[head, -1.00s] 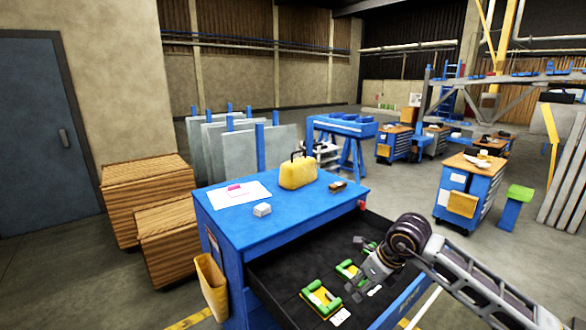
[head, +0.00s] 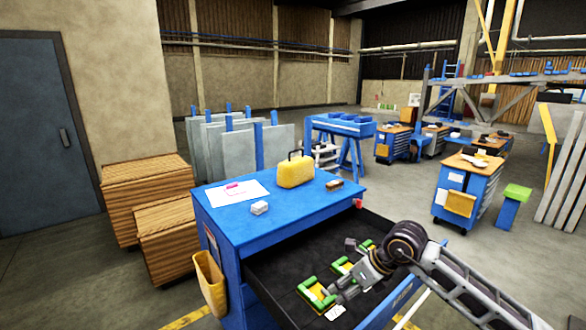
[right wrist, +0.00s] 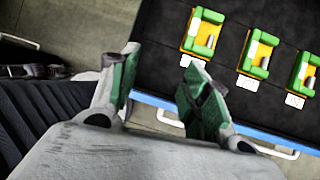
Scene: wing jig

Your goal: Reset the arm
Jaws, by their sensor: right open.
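My right gripper (head: 340,292) hangs over the open drawer (head: 277,267) of the blue cabinet. In the right wrist view the right gripper (right wrist: 155,85) has its two green-padded fingers apart with nothing between them. Several green and yellow holders lie on the drawer's dark floor, among them a near holder (head: 316,293). In the right wrist view a holder (right wrist: 203,32) lies beyond the fingers, apart from them, with white labels by the row. My left gripper is not in view.
The blue cabinet top (head: 270,228) carries a yellow case (head: 296,172), a small white block (head: 259,208), a brown block (head: 334,185) and a paper sheet (head: 237,191). Wooden crates (head: 148,192) stand at left.

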